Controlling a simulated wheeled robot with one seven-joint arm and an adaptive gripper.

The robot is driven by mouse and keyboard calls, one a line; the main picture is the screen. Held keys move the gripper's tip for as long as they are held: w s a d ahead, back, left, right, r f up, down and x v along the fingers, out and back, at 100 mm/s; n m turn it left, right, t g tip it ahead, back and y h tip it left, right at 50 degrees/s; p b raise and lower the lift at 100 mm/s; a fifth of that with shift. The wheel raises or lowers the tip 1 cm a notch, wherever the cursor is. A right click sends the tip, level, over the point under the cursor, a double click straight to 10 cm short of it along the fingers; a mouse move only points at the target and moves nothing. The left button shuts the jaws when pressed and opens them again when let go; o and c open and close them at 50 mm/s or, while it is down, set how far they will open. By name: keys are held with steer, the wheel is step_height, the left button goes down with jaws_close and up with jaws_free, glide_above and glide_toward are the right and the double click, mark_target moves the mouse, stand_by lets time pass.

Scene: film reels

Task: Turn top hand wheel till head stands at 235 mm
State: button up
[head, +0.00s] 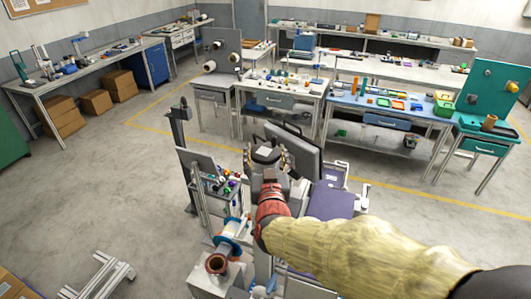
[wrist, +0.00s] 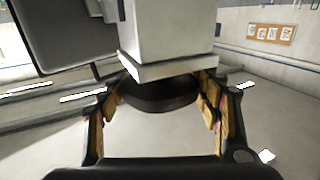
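A black round hand wheel (wrist: 158,96) sits under a pale grey block (wrist: 172,42) in the wrist view. My gripper (wrist: 162,92) has its two fingers spread wide, one on each side of the wheel. The finger pads lie very close to the wheel's rim; I cannot tell whether they touch it. The block hides the wheel's far side. In the head view, my gripper (head: 268,160) is at a dark part of the machine in the middle, and my own arm partly covers it. No height scale or reading is legible.
A dark monitor-like panel (head: 296,148) stands right beside my gripper. A dark upright post (head: 180,130) and a small shelf of coloured parts (head: 215,178) are to its left. Workbenches (head: 275,90) line the back. The floor at left (head: 100,190) is largely clear.

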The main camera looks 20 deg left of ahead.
steer(key=c, duration=0.6)
steer(key=shift+a+m+h, duration=0.1)
steer(key=shift+m+h, duration=0.2)
steer(key=shift+h, duration=0.1)
steer(key=shift+m+t+h+p, duration=0.45)
steer(key=shift+m+h, duration=0.35)
steer(key=shift+h, duration=0.4)
steer(key=m+h+p, duration=0.1)
steer(key=m+h, duration=0.1)
steer(key=h, duration=0.1)
steer(key=m+h, duration=0.2)
steer(key=h, duration=0.2)
steer(key=shift+a+p, duration=0.1)
steer(key=shift+p, duration=0.3)
steer(key=m+g+h, duration=0.1)
steer(key=m+h, duration=0.1)
steer(key=h, duration=0.1)
steer(key=m+g+h+p, duration=0.1)
steer(key=m+h, duration=0.1)
steer(key=h, duration=0.1)
steer(key=shift+m+g, duration=0.3)
steer(key=shift+g, duration=0.05)
steer(key=shift+m+g+h+p, duration=0.45)
steer(key=shift+m+g+h, duration=1.05)
steer(key=shift+h, duration=0.3)
steer(key=shift+r, duration=0.1)
steer(key=o, duration=1)
